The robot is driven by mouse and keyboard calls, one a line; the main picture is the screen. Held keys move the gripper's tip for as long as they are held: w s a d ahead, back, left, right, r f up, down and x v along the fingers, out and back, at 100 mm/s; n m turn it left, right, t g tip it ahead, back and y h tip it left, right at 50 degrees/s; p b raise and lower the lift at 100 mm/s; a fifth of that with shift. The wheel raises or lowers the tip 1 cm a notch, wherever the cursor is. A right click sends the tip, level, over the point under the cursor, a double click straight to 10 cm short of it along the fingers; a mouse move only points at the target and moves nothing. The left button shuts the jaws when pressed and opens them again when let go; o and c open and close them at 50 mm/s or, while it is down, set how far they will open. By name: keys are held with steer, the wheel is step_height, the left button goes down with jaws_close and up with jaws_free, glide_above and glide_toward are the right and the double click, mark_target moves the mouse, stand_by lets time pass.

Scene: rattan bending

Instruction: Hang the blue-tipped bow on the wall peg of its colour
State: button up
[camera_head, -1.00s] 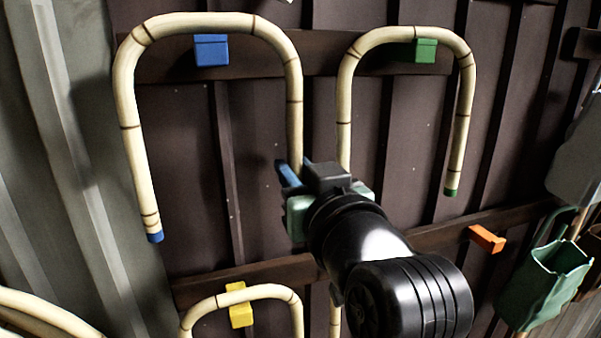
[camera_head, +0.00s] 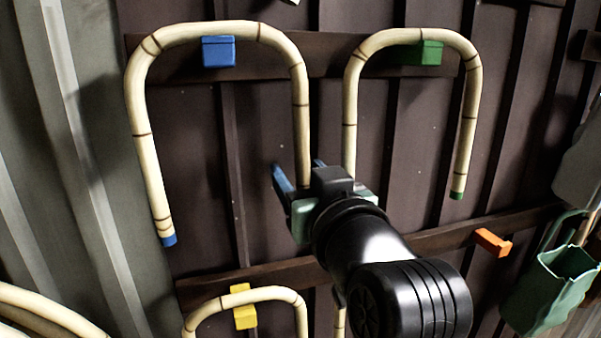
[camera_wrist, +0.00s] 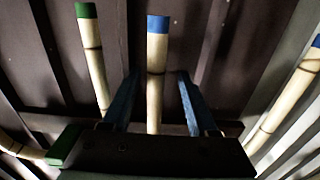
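The blue-tipped bow (camera_head: 141,130) is a pale, upside-down U of rattan in the head view. Its top bar lies across the upper edge of the blue wall peg (camera_head: 218,52) and appears to rest on it. Its left leg ends in a blue tip (camera_head: 168,240). My gripper (camera_head: 298,166) is at the lower right leg, whose end is hidden behind it in the head view. In the wrist view, a blue-tipped leg (camera_wrist: 156,65) stands between the two blue fingers of my gripper (camera_wrist: 157,80), with gaps on both sides. The gripper is open.
A green-tipped bow (camera_head: 472,110) hangs over the green peg (camera_head: 426,52), close right of my gripper. Another bow (camera_head: 250,293) is at the yellow peg (camera_head: 243,306) below. The orange peg (camera_head: 492,242) is bare. A green container (camera_head: 548,290) is at lower right.

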steer(key=shift+s, duration=0.1)
steer(key=b+v, duration=0.4)
steer(key=v, duration=0.8)
steer(key=shift+s, duration=0.4)
steer(key=shift+d+r, duration=0.1)
steer(key=shift+d, duration=0.05)
steer(key=b+v, duration=0.7)
steer(key=v, duration=0.2)
stand_by(0.4)
